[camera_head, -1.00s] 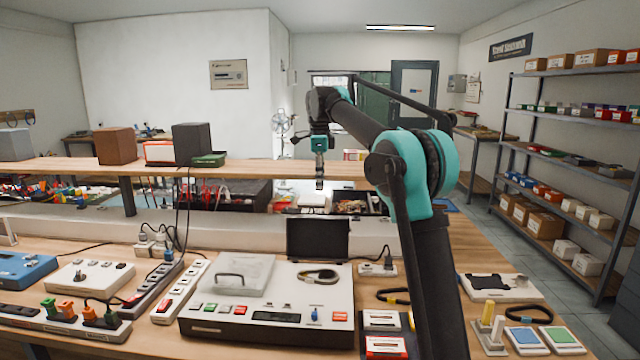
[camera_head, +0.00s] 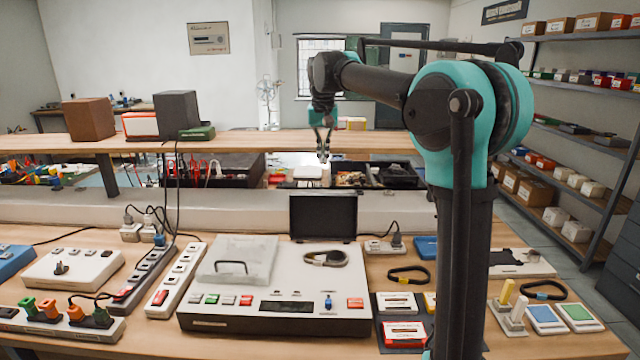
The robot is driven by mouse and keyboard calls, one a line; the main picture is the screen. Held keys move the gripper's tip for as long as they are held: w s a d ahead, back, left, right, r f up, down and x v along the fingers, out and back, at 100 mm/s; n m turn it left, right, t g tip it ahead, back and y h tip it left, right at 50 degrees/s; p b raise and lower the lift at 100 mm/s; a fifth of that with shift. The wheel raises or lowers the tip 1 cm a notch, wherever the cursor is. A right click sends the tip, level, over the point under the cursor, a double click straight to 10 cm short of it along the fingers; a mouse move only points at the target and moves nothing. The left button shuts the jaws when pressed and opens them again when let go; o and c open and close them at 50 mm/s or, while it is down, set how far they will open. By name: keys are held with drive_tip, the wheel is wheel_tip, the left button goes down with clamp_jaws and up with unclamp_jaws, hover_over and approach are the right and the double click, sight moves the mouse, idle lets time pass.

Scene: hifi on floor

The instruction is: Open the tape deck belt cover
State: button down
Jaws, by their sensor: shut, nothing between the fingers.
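The tape deck (camera_head: 270,322) is a white box with a dark lower front, in the middle of the workbench. A translucent pale cover (camera_head: 237,262) with a dark handle (camera_head: 231,267) lies flat over its left part. A dark belt loop (camera_head: 326,258) lies on the deck's right part. A black panel (camera_head: 323,216) stands upright at the deck's rear right. My gripper (camera_head: 323,157) hangs pointing down, well above and behind the deck, apart from the cover. It is shut and empty.
Power strips (camera_head: 177,280) and switch boxes lie left of the deck. Cassette boxes (camera_head: 404,333) and a belt (camera_head: 408,274) lie to its right. A raised wooden shelf (camera_head: 240,144) runs behind the bench. The air above the deck is clear.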

sight(323, 195)
drive_tip(key=f, duration=0.9)
drive_tip(key=shift+s+f, duration=0.2)
drive_tip(key=shift+s, duration=0.2)
drive_tip(key=shift+s+r, duration=0.1)
drive_tip(key=shift+s, duration=0.65)
drive_tip(key=shift+s+r+t, duration=0.25)
drive_tip(key=shift+s+t, duration=0.4)
drive_tip(key=shift+s, duration=0.3)
drive_tip(key=shift+s+r+t, duration=0.2)
drive_tip(key=shift+s+t, duration=0.45)
drive_tip(key=shift+s, duration=0.3)
